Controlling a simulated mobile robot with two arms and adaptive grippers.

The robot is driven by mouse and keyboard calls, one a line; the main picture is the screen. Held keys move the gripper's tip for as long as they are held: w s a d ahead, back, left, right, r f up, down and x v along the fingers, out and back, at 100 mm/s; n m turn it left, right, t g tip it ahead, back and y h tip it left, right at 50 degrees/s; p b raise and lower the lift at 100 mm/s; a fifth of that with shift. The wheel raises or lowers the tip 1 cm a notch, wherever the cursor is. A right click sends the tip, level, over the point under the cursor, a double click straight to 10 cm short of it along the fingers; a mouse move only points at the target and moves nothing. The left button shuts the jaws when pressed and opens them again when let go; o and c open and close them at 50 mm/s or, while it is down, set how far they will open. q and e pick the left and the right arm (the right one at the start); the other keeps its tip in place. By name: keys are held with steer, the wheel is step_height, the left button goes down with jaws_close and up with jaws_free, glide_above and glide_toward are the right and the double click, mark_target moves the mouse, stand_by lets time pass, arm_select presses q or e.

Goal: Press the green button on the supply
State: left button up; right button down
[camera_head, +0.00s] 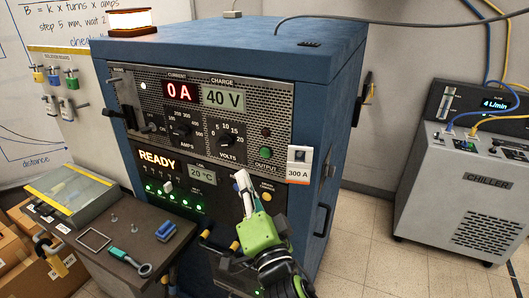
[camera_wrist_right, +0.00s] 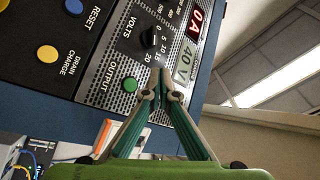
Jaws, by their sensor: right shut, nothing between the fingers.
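The supply is a blue cabinet (camera_head: 330,60) with a perforated grey control panel (camera_head: 225,150). Its green button (camera_head: 265,151), labelled OUTPUT, sits low on the panel's right side. The same green button (camera_wrist_right: 129,84) shows in the right wrist view, left of the fingertips and unobstructed. My right gripper (camera_head: 241,178) is shut and empty in front of the panel. In the head view its tips appear below and left of the button. In the right wrist view the closed tips (camera_wrist_right: 160,78) lie between the button and the 40 V display. I cannot tell their distance from the panel. My left gripper is not in view.
A yellow DRAIN CHARGE button (camera_head: 266,196) is close to my right gripper. A white 300 A breaker (camera_head: 299,164) is right of the green button. A dark side shelf (camera_head: 95,260) with tools stands at left. A chiller (camera_head: 460,190) stands at right, with open floor between.

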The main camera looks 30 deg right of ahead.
mark_target(257, 147)
steer(key=shift+w+d+p, duration=0.25)
steer(key=shift+w+d, duration=0.55)
steer(key=shift+d, duration=0.25)
steer(key=shift+w+d+p, duration=0.2)
steer(key=shift+w+d, duration=0.55)
steer(key=shift+d, duration=0.25)
steer(key=shift+w+d+p, duration=0.25)
steer(key=shift+w+d, duration=0.55)
steer(key=shift+d, duration=0.25)
steer(key=shift+w+d, duration=0.3)
steer(key=shift+w+d, duration=0.2)
steer(key=shift+d, duration=0.15)
steer(key=shift+a, duration=0.1)
steer(key=shift+s+a, duration=0.55)
steer(key=shift+a, duration=0.05)
steer(key=shift+s+a+b, duration=0.15)
steer(key=shift+s+a, duration=0.6)
steer(key=shift+a, duration=0.25)
steer(key=shift+s+a+b, duration=0.15)
steer(key=shift+s+a, duration=0.6)
steer(key=shift+a, duration=0.2)
